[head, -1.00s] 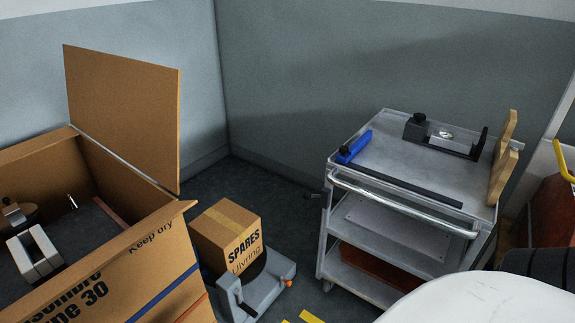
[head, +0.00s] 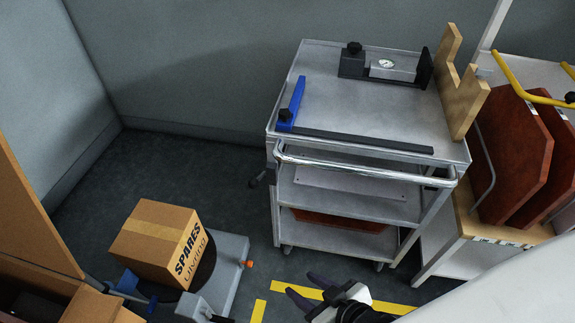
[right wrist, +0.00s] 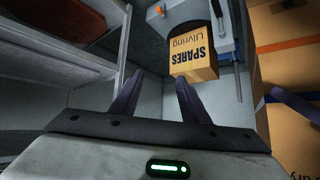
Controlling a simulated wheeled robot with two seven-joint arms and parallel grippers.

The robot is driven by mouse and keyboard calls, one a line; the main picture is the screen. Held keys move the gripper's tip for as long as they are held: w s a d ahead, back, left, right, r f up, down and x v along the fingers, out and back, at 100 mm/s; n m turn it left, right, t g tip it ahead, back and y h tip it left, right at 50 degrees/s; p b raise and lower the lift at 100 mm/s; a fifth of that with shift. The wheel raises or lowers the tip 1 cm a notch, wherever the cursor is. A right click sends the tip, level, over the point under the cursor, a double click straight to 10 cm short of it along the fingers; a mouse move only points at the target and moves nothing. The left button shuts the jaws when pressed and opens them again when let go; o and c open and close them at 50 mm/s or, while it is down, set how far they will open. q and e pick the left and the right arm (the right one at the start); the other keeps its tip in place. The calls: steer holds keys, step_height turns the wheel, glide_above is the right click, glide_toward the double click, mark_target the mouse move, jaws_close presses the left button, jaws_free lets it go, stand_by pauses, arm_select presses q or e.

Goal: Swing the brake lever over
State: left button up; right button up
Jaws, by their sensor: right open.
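A small dark lever (head: 257,178) sticks out at the left side of the grey cart, below its push handle, in the head view. I cannot tell for sure that it is the brake lever. A grey base (head: 232,272) on the floor has an orange-tipped knob (head: 248,264), which also shows in the right wrist view (right wrist: 160,10). My right gripper (head: 299,284) is low in the head view, right of the base and in front of the cart. Its two dark fingers are apart and empty, also in the right wrist view (right wrist: 160,78). My left gripper does not show.
A "SPARES" carton (head: 158,240) sits on the base. The cart (head: 375,112) carries a blue-and-black square, a gauge fixture (head: 392,68) and a wooden bracket (head: 460,90). A rack with red-brown panels (head: 512,150) is at the right.

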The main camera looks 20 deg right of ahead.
steer(key=w+a+r+t+y+b, duration=0.15)
steer(key=w+t+b, duration=0.25)
steer(key=w, duration=0.6)
steer(key=t+h+b, duration=0.1)
steer(key=t+b, duration=0.2)
steer(key=t, duration=0.1)
glide_toward(257, 187)
steer(key=w, duration=0.2)
steer(key=shift+n, duration=0.3)
steer(key=w, duration=0.2)
steer(key=w+a+b, duration=0.1)
steer(key=w, duration=0.2)
steer(key=w+a, duration=0.1)
steer(key=w, duration=0.2)
steer(key=shift+w+a, duration=0.2)
steer(key=shift+w, duration=0.35)
jaws_close()
